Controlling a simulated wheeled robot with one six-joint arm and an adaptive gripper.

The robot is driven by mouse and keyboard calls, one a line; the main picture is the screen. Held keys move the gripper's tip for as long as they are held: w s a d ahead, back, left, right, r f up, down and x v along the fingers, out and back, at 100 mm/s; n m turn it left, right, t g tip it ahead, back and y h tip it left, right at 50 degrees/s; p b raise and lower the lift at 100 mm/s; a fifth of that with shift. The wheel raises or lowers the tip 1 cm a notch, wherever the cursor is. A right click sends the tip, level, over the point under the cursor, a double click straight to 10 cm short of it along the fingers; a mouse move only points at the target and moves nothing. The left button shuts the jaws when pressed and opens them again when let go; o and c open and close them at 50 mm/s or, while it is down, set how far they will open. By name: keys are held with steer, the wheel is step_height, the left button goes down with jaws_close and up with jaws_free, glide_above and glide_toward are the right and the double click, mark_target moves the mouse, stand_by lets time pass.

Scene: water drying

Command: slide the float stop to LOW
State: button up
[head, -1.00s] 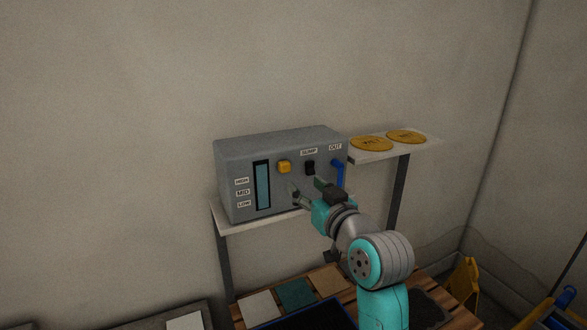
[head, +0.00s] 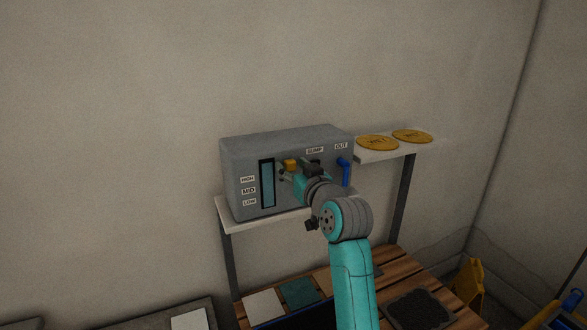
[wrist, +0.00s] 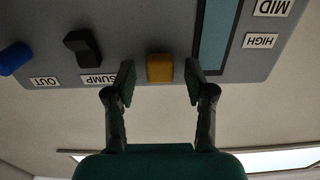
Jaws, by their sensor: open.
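The yellow float stop (head: 290,165) is a small block on the front of the grey box (head: 235,160), just right of the tall gauge window (head: 267,184), near its top. HIGH, MID and LOW labels (head: 249,202) run down left of the window. My gripper (head: 296,170) is at the box front by the stop and hides part of it. In the wrist view, which is upside down, the stop (wrist: 160,68) sits between the tips of my open gripper (wrist: 160,82), with a gap on each side. The LOW label is outside that view.
A black SUMP switch (wrist: 81,45) and a blue OUT pipe (head: 345,172) are close on the box's right side. A shelf (head: 385,153) with yellow discs stands farther right. A wooden pallet (head: 400,268) lies below.

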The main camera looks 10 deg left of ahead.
mark_target(288, 192)
jaws_close()
step_height(288, 192, down, 9)
steer(key=shift+r, duration=0.1)
stand_by(0.3)
jaws_free()
steer(key=shift+s+d, duration=0.1)
steer(key=v, duration=1.1)
steer(key=shift+s+d, duration=0.25)
steer(key=shift+s, duration=0.05)
